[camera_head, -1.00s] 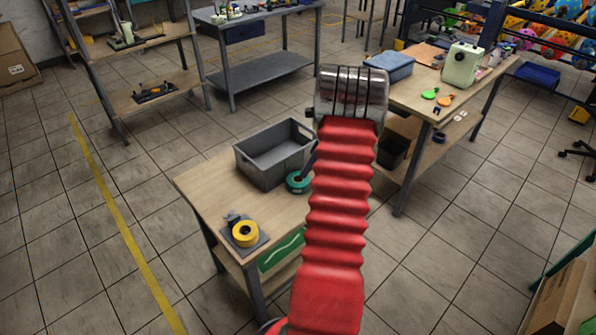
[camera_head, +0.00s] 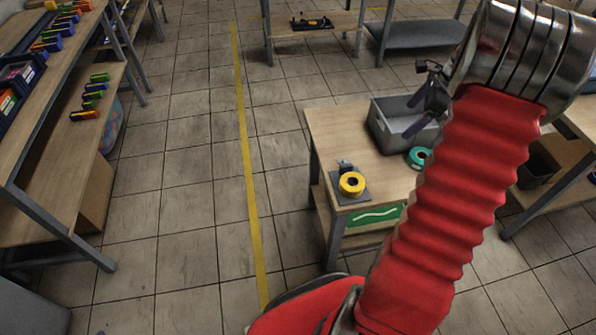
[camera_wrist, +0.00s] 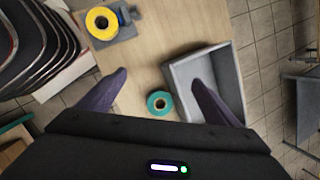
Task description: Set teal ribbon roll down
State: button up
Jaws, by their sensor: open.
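The teal ribbon roll (camera_head: 411,158) lies flat on the wooden table (camera_head: 333,125), just in front of the grey bin and outside it. It also shows in the wrist view (camera_wrist: 151,102), between and beyond my fingers. My gripper (camera_head: 428,113) is open, with dark purple fingers spread apart and nothing between them. In the wrist view my gripper (camera_wrist: 160,77) is above the roll, apart from it. My red arm covers the right part of the table in the head view.
The grey bin (camera_head: 378,128) looks empty and stands on the table. A yellow roll (camera_head: 343,185) sits on a grey plate at the table's front left corner. Shelving (camera_head: 55,190) stands at the left. The tiled floor between is clear.

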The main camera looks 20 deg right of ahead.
jog(key=a+r+n, duration=0.6)
jog(key=a, duration=0.6)
jog(key=a+r+n, duration=0.6)
jog(key=a, duration=0.7)
jog(key=s+a+r+n+t+h, duration=0.1)
jog(key=s+a+n+t, duration=0.1)
jog(key=s+a+n, duration=1.2)
jog(key=s+a, duration=0.1)
jog(key=a, duration=0.3)
jog(key=shift+s+r, duration=0.2)
jog(key=shift+s, duration=0.05)
jog(key=shift+o, duration=0.4)
